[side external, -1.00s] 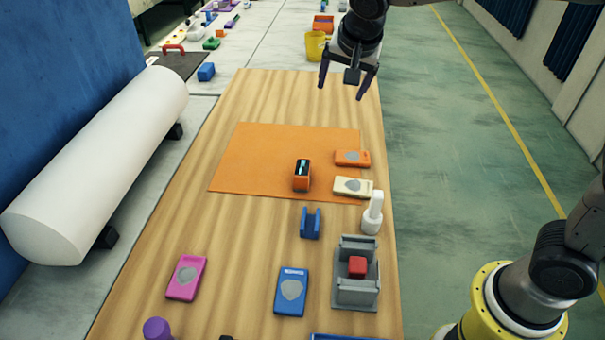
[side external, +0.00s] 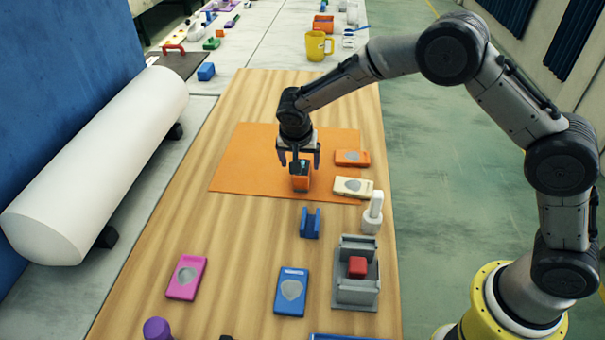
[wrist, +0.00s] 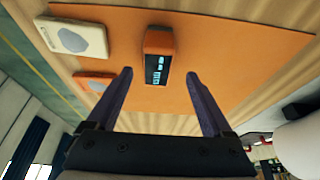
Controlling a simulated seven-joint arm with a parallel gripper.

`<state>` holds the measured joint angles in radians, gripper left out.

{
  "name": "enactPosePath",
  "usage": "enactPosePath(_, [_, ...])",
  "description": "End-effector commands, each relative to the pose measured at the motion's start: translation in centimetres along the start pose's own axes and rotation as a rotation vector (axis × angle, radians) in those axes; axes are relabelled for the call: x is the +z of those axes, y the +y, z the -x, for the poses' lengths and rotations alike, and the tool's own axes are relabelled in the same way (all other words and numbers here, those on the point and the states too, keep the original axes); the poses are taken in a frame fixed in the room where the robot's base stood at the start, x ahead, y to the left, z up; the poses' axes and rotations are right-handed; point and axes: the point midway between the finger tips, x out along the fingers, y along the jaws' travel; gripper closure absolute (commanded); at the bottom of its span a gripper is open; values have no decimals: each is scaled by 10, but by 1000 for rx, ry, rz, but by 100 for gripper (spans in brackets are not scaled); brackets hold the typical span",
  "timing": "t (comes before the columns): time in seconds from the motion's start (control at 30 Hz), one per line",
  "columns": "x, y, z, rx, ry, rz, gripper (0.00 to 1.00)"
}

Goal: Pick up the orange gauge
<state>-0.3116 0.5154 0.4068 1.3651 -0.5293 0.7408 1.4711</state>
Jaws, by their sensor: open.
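The orange gauge (side external: 301,181) is a small upright orange block with a dark display. It stands on the orange mat (side external: 242,165). My gripper (side external: 298,163) is open and empty, just above and slightly behind the gauge in the side external view, and hides part of its top. In the wrist view the gauge (wrist: 158,55) shows its lit display, beyond and between the tips of my open gripper (wrist: 160,75). I cannot tell the exact gap between the fingers and the gauge.
An orange box (side external: 352,158) and a cream box (side external: 352,187) lie to the right of the gauge. A blue cradle (side external: 310,224), a white upright piece (side external: 373,213) and a grey fixture (side external: 356,290) stand nearer. The mat's left side is clear.

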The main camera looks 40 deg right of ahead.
Motion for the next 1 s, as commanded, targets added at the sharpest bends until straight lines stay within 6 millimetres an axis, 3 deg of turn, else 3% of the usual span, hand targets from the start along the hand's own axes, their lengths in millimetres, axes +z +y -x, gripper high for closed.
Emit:
enactPosePath(0.27, [1,2,-17,1,-1,-1,15])
enactPosePath(0.53, [1,4,-53,1,-1,-2,15])
enactPosePath(0.77, [1,4,-57,-1,1,-1,15])
enactPosePath(0.83, [1,4,-57,-1,1,-1,22])
enactPosePath(1.0, [1,4,-56,-1,0,-1,53])
